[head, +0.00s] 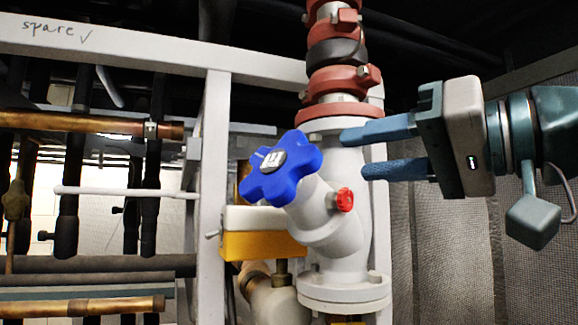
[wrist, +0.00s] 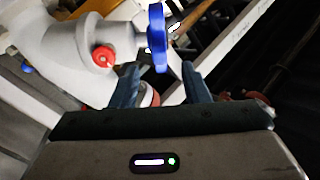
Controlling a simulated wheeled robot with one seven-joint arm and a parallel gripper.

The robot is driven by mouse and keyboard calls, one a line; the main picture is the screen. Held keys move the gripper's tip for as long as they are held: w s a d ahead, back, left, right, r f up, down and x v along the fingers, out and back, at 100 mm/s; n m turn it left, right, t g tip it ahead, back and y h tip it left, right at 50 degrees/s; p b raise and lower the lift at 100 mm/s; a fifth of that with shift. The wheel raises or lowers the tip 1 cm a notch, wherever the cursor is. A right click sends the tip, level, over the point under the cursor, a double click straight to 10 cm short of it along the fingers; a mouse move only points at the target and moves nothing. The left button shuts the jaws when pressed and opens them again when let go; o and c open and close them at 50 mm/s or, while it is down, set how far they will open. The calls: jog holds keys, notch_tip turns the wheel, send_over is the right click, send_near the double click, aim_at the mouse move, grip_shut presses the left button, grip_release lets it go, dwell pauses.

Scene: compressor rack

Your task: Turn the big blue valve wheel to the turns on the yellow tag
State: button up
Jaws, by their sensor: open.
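The big blue valve wheel (head: 281,167) has rounded lobes and a grey hub with a white mark. It sits tilted on a white valve body (head: 338,225) in the head view. In the wrist view the wheel (wrist: 158,38) shows edge-on, ahead of the fingers. My gripper (head: 362,152) is open and empty, to the right of the wheel and apart from it, with its blue fingers in front of the white pipe. In the wrist view my gripper (wrist: 160,80) has its fingertips spread below the wheel. I see no yellow tag that I can read.
A small red knob (head: 345,200) sticks out of the valve body, below the fingers. A yellow and white box (head: 262,235) is below the wheel. A white frame post (head: 213,190) stands left of it. Copper pipes (head: 90,124) run at the left.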

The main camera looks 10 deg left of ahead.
aim_at(288, 166)
jog(key=p+x, duration=0.2)
jog(key=x, duration=1)
jog(key=shift+w+a, duration=0.1)
jog(key=shift+a, duration=0.05)
grip_shut()
